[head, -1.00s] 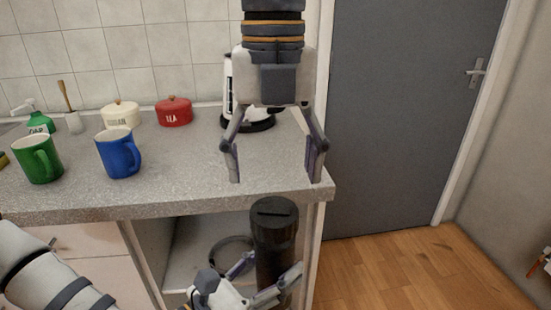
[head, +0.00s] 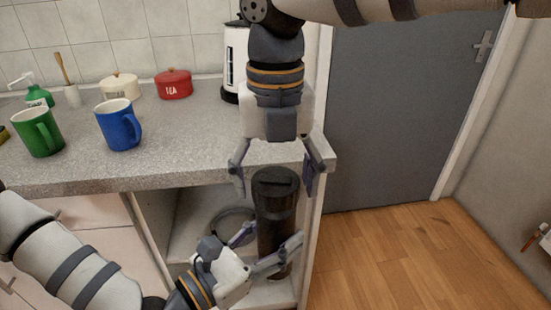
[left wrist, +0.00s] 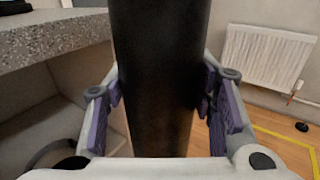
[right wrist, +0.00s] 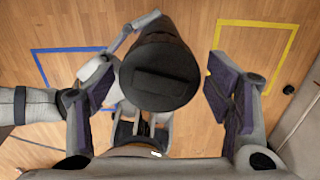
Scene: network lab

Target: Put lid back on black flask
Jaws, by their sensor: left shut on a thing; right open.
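The black flask (head: 276,235) stands upright in my left gripper (head: 275,238), in front of the open cupboard. In the left wrist view the fingers are shut on the sides of its dark body (left wrist: 160,60). A dark lid (head: 276,184) with a raised bar on top sits on the flask; whether it is screwed tight cannot be told. My right gripper (head: 275,193) is open and points down over the lid. Its fingers are on either side of the lid, apart from it. The right wrist view looks down on the lid's round top (right wrist: 160,76).
The wooden floor (head: 400,255) at right is clear.

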